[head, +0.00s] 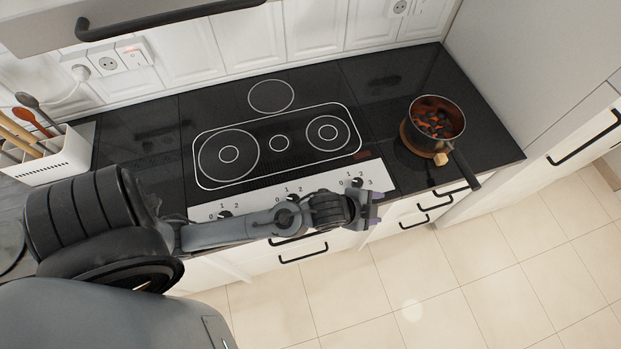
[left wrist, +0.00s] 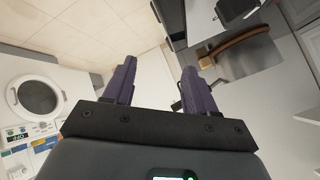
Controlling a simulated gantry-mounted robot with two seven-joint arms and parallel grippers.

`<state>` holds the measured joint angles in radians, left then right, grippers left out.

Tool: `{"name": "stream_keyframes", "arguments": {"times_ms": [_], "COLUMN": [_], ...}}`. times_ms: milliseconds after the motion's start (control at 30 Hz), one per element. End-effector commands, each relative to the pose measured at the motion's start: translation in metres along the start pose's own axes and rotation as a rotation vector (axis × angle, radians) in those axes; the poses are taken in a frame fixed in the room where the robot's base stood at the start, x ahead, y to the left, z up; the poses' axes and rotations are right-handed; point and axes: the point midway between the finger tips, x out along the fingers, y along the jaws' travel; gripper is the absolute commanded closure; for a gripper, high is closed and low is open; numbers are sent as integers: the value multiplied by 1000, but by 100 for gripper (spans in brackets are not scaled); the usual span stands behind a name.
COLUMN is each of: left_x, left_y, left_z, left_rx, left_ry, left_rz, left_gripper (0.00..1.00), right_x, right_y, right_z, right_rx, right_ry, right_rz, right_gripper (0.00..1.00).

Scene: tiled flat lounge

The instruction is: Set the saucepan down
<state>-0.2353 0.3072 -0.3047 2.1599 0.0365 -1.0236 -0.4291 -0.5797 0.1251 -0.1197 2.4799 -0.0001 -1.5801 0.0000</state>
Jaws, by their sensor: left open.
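My right gripper is not in view.
The cooktop (head: 280,142) with white ring markings is empty. A white utensil holder (head: 35,160) stands at the far left. Drawers with black handles (head: 304,254) lie below the counter. A tall white cabinet (head: 540,85) bounds the right side. A washing machine (left wrist: 36,98) shows in the left wrist view.

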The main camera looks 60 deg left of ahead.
Motion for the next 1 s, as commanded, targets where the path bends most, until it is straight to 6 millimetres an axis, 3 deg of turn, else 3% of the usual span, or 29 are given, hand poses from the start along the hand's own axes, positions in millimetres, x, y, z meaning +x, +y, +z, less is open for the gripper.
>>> {"name": "stream_keyframes", "arguments": {"times_ms": [33, 133, 333, 467, 767, 1000], "left_x": [-20, -57, -113, -126, -127, -140], "left_y": [16, 39, 65, 70, 70, 61], "left_z": [19, 54, 96, 105, 105, 94], "left_rx": [-122, -340, -601, -656, -660, -658], "left_ry": [-75, -234, -457, -511, -515, -514], "left_rz": [46, 111, 159, 164, 164, 164], "left_gripper": [44, 44, 44, 44, 44, 44], "right_x": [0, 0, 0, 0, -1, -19], "right_y": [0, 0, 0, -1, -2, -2], "right_z": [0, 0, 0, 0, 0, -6], "right_rx": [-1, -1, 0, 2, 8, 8], "right_ry": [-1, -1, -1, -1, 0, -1], "right_rz": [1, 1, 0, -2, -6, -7], "right_gripper": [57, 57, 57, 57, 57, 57]}}
